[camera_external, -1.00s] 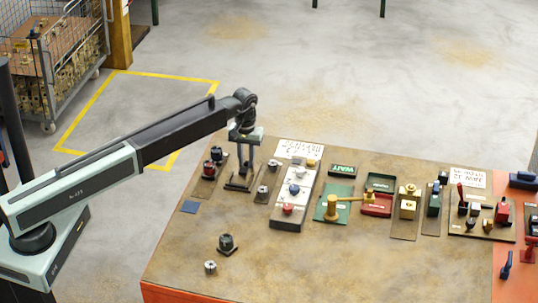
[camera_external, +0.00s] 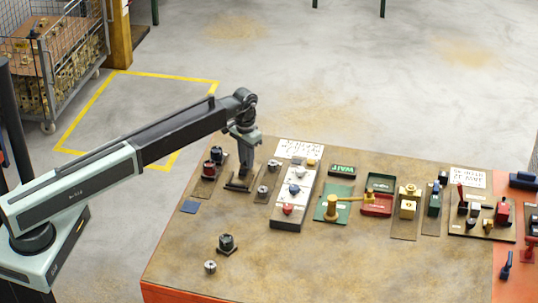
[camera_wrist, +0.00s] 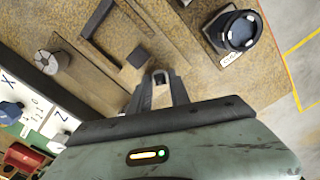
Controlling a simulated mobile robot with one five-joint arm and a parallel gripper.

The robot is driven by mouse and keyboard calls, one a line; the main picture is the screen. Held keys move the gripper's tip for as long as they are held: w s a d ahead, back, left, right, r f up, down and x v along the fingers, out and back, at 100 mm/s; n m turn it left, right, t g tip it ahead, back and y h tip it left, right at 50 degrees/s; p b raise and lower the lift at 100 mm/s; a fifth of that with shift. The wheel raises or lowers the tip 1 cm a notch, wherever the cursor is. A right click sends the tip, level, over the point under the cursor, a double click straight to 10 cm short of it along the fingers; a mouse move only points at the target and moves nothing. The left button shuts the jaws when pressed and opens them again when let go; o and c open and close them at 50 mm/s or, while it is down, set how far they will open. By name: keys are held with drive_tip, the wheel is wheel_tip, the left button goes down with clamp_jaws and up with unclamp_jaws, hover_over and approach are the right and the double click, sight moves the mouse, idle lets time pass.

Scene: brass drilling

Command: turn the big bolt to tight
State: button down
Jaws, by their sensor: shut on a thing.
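My gripper (camera_external: 245,170) points straight down at the dark bracket (camera_external: 240,187) on the brown board at the table's back left. In the wrist view its fingertips (camera_wrist: 160,78) are close together, with a small grey metal piece between them. I take this piece to be the head of the big bolt; the fingers and the gripper body hide most of it. I cannot read how tight the bolt is. Dark bars and a small dark block (camera_wrist: 138,54) of the fixture lie just beyond the fingertips.
Dark and red knobs (camera_external: 212,160) stand close on the left; a dark one (camera_wrist: 238,32) shows in the wrist view. A silver round part (camera_external: 262,192) and a grey panel with knobs (camera_external: 292,215) stand to the right. The table's front middle (camera_external: 330,260) is clear.

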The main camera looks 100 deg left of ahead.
drive_tip(key=shift+m, duration=1.9)
drive_tip(key=c, duration=1.2)
unclamp_jaws()
drive_tip(key=shift+r, duration=0.1)
wheel_tip(320, 180, up, 8)
drive_tip(key=p, duration=0.8)
drive_tip(key=shift+f, duration=0.2)
